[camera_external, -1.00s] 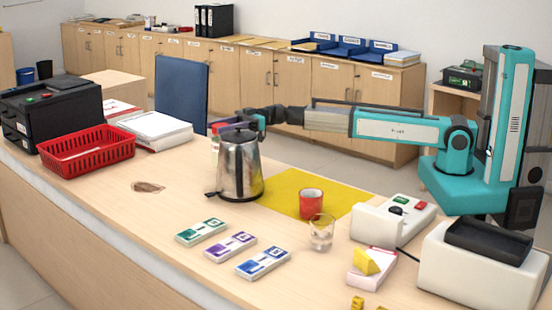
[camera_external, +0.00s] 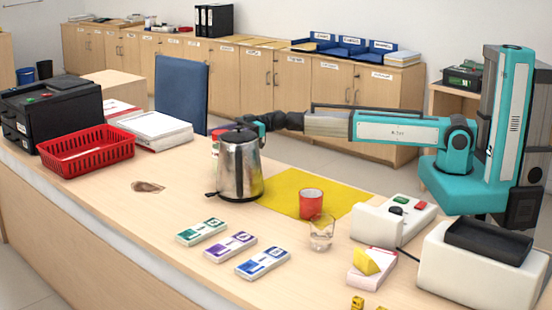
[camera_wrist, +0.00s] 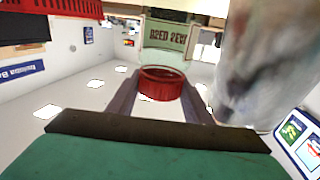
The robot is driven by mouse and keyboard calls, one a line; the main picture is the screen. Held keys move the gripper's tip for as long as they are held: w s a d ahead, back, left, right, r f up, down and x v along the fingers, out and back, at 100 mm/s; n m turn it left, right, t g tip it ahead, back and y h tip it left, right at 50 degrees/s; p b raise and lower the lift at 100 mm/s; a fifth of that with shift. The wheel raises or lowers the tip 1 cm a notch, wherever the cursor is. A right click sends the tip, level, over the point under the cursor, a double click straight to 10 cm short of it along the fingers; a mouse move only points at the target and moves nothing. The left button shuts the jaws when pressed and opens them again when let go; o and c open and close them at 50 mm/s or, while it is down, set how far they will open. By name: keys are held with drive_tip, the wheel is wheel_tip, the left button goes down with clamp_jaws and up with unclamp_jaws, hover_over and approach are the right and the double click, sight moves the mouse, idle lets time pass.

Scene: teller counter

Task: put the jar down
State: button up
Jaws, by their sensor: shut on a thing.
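The jar (camera_wrist: 162,84) has a red lid and a pale green label with dark lettering, in the wrist view. My gripper (camera_wrist: 160,92) is shut on it, with one finger on each side of the lid. In the external view my gripper (camera_external: 258,125) is behind the steel kettle (camera_external: 239,170), partly hidden by it. Only a thin red and pale strip of the jar (camera_external: 215,142) shows at the kettle's left edge. The kettle hides the jar's base, so I cannot tell whether it touches the counter (camera_external: 175,215).
The kettle looms close on the right in the wrist view (camera_wrist: 262,60). A red basket (camera_external: 85,150) and paper stack (camera_external: 155,129) lie to the left. A yellow mat (camera_external: 283,195), red mug (camera_external: 311,203) and glass (camera_external: 321,235) stand to the right. The counter's left middle is mostly clear.

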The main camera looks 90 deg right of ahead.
drive_tip(key=shift+f+b, duration=0.5)
drive_tip(key=shift+b, duration=0.3)
idle(0.4)
drive_tip(key=o, duration=1.7)
drive_tip(key=shift+s, duration=0.15)
drive_tip(key=b+v, duration=0.1)
drive_tip(key=v, duration=1.2)
drive_tip(key=shift+s+d, duration=0.15)
drive_tip(key=shift+s, duration=0.1)
